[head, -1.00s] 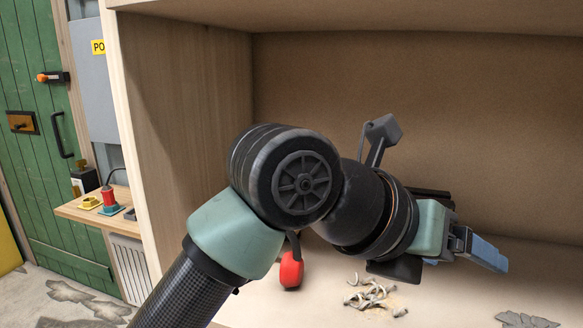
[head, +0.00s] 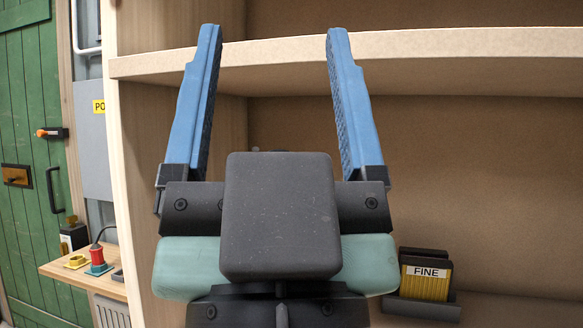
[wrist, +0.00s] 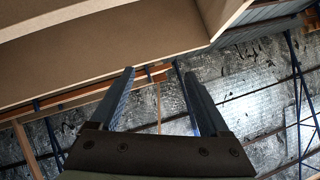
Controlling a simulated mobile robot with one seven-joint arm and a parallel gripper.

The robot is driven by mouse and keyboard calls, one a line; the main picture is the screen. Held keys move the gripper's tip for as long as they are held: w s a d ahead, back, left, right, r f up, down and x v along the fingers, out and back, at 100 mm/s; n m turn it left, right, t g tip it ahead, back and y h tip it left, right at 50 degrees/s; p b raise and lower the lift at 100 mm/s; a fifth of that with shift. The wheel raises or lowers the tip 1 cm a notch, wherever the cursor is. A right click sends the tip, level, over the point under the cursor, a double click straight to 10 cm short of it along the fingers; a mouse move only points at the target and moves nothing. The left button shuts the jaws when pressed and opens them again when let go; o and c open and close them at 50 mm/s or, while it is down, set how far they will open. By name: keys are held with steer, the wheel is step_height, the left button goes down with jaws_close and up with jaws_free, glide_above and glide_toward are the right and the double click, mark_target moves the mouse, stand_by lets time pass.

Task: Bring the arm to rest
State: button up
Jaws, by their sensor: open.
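My gripper (head: 268,95) stands upright in the middle of the head view, close to the camera. Its two blue fingers are wide apart with nothing between them. The fingers point up in front of the edge of a wooden shelf. In the wrist view my gripper (wrist: 155,85) is also open and empty, with the underside of a shelf (wrist: 120,50) and a silvery roof beyond it. The wrist and gripper body hide the middle of the lower compartment.
The shelf board (head: 450,52) crosses behind the fingers. A black holder with a block labelled FINE (head: 427,278) is at the lower right. At left are a side ledge (head: 88,268) with a red and a yellow item, and a green door (head: 25,150).

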step_height(320, 180, up, 19)
steer(key=w+g+h+p, duration=0.1)
steer(key=p, duration=2)
steer(key=shift+d+r, duration=0.15)
steer(key=shift+d, duration=0.05)
